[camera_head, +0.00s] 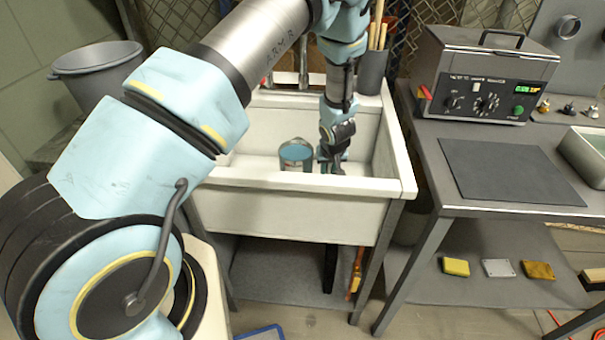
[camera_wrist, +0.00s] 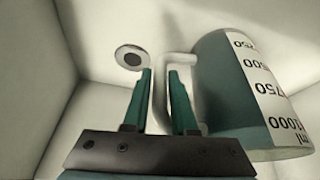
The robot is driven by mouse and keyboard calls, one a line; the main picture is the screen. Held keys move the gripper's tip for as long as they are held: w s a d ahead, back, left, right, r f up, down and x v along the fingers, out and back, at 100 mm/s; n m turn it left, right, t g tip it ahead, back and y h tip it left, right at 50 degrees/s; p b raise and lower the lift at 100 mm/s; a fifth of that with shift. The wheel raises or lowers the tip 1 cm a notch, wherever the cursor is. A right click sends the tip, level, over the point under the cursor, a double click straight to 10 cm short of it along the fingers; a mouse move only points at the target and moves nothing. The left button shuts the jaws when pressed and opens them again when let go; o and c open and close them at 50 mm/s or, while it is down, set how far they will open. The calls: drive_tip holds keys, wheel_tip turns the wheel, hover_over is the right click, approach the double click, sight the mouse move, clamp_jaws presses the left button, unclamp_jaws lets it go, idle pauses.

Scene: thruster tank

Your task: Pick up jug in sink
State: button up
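The jug (camera_head: 296,154) is a clear measuring jug with a teal tint, standing in the white sink (camera_head: 398,165). In the wrist view the jug (camera_wrist: 225,85) shows at right, with a white volume scale and a pale handle (camera_wrist: 160,98) pointing towards my gripper. My gripper (camera_head: 330,170) is down in the sink, just right of the jug. In the wrist view its two teal fingers (camera_wrist: 160,75) stand apart, with the handle showing in the gap between them. They do not look closed on it. The handle's lower end is partly hidden by the right finger.
The sink walls and front rim surround my gripper closely. A drain (camera_wrist: 131,58) shows in the sink floor. A dark holder (camera_head: 371,72) with wooden sticks and the tap (camera_head: 303,62) stand at the back. A bench with a grey instrument (camera_head: 484,85) is at right.

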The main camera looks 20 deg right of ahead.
clamp_jaws()
idle(0.8)
drive_tip(key=shift+w+r, duration=0.1)
